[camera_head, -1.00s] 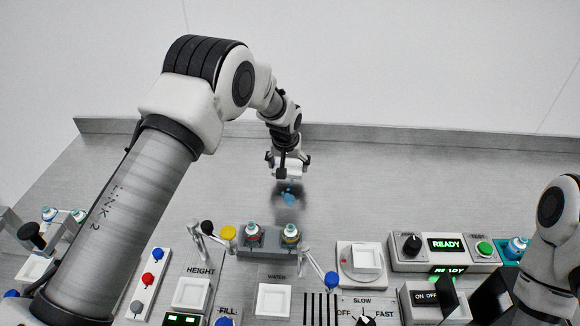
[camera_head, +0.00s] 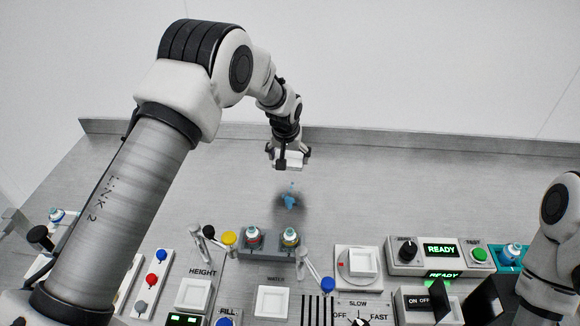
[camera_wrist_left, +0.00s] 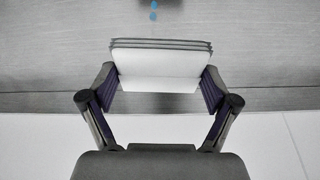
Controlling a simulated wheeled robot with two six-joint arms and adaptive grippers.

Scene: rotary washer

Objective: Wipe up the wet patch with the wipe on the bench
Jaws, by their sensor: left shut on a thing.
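The wet patch (camera_head: 290,201) is a small group of blue blotches on the grey bench (camera_head: 400,175), behind the two small bottles.
Two capped bottles (camera_head: 290,238) stand in a grey holder in front of the patch. Control panels with buttons, knobs and a READY display (camera_head: 440,250) fill the front. A low raised ledge (camera_head: 420,144) runs along the back. The bench around the patch is clear.

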